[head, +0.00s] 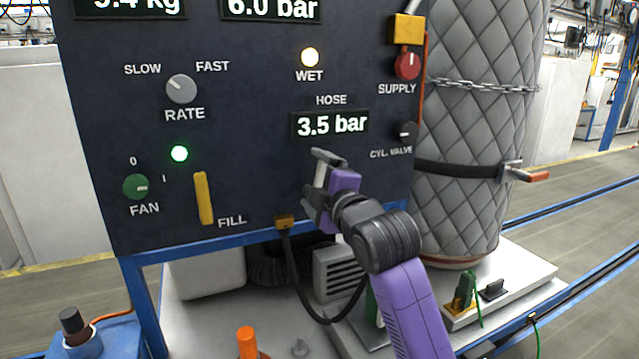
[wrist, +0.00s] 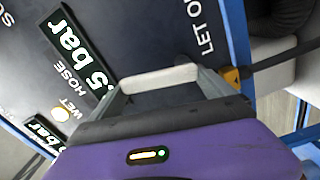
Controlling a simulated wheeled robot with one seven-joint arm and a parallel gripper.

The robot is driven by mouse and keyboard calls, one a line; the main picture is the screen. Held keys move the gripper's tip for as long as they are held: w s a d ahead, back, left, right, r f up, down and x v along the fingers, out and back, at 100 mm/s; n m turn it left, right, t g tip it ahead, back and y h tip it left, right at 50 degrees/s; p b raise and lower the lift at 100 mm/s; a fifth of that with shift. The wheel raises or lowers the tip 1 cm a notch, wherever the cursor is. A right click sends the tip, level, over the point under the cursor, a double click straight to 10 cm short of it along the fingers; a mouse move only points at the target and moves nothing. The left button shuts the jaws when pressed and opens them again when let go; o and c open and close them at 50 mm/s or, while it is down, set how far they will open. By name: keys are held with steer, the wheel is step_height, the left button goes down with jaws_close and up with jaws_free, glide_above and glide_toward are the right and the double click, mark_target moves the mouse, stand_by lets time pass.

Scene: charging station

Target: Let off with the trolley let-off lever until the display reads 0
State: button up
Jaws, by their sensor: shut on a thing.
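The let-off lever (wrist: 160,79) is a pale, rounded bar in the wrist view, lying between the two fingers of my gripper. The label LET O (wrist: 207,30) is partly cut off beside it. In the head view my gripper (head: 316,175) is at the lower right of the dark panel, shut on the lever, and mostly covers it. The HOSE display (head: 330,124) just above reads 3.5 bar. It also shows, partly cropped, in the wrist view (wrist: 75,52).
The panel (head: 250,170) also carries a rate knob (head: 181,88), a green fan knob (head: 136,187), a yellow fill lever (head: 203,198) and a red supply knob (head: 407,64). A quilted cylinder (head: 475,130) stands at right. A black hose (head: 297,275) hangs below the panel.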

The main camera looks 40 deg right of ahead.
steer(key=shift+w+a+f+n, duration=0.1)
steer(key=shift+a+n, duration=0.3)
steer(key=shift+n, duration=0.8)
steer(key=o, duration=1.8)
steer(key=shift+c, duration=0.2)
steer(key=shift+a, duration=0.1)
steer(key=b+v, duration=0.1)
steer(key=v, duration=0.6)
steer(key=shift+s+b, duration=0.3)
steer(key=shift+s, duration=0.1)
steer(key=shift+a, duration=0.1)
